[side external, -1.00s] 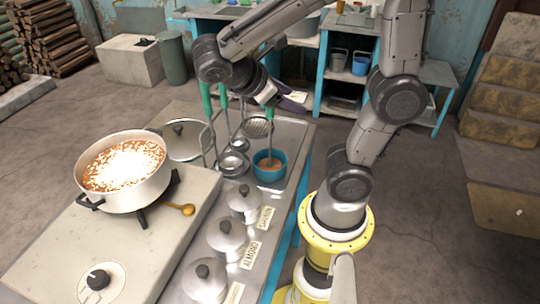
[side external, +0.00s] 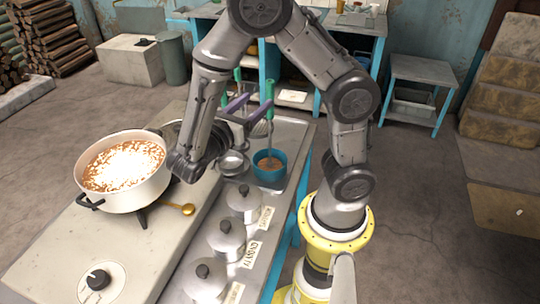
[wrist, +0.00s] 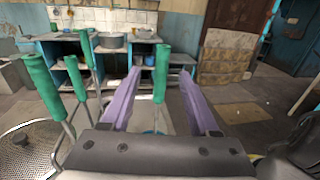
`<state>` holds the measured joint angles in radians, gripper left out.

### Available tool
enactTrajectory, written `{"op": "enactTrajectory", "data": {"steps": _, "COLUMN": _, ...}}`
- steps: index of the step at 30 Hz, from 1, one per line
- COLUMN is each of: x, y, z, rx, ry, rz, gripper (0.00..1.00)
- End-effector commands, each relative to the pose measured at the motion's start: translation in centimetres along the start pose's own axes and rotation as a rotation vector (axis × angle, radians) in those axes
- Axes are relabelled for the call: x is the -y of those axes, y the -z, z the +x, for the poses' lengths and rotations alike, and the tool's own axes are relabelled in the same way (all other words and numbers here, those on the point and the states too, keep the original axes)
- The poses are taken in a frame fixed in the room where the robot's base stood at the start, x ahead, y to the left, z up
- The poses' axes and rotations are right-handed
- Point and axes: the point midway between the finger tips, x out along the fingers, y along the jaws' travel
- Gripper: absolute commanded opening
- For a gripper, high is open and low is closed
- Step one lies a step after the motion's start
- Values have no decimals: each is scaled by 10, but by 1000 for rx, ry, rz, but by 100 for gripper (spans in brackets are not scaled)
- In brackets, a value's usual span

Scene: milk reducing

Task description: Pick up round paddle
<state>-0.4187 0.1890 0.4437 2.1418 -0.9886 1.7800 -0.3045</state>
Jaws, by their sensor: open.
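Several green-handled utensils stand at the far end of the counter; I cannot tell for sure which is the round paddle. One green handle (side external: 269,92) rises from a blue pot (side external: 271,176) of brown liquid; its lower end is hidden in the pot. In the wrist view this green handle (wrist: 161,75) shows between my fingers, farther out. My gripper (side external: 258,100) has purple fingers, open and empty, pointing toward that handle. Other green handles (wrist: 41,82) stand left of my fingers. A round metal ladle bowl (side external: 233,163) shows beside the blue pot.
A large pot of food (side external: 122,170) sits on the stove at left, with a golden spoon (side external: 182,209) beside it. Lidded metal pots (side external: 226,236) line the counter's front. A blue shelf unit (side external: 350,45) stands behind. Floor to the right is clear.

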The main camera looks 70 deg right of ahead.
Motion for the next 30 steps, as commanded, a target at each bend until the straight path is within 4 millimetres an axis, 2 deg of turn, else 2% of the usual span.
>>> {"op": "enactTrajectory", "data": {"steps": 3, "x": 1, "y": 0, "z": 14, "rx": 0, "ry": 3, "rz": 0, "gripper": 62}}
{"op": "enactTrajectory", "data": {"steps": 8, "x": 1, "y": 0, "z": 23, "rx": -1, "ry": 1, "rz": 0, "gripper": 62}}
{"op": "enactTrajectory", "data": {"steps": 18, "x": 4, "y": -2, "z": 66, "rx": -1, "ry": 3, "rz": 0, "gripper": 62}}
{"op": "enactTrajectory", "data": {"steps": 28, "x": 3, "y": -2, "z": 71, "rx": -1, "ry": 0, "rz": 0, "gripper": 62}}
{"op": "enactTrajectory", "data": {"steps": 30, "x": 3, "y": -2, "z": 71, "rx": -1, "ry": 0, "rz": 0, "gripper": 49}}
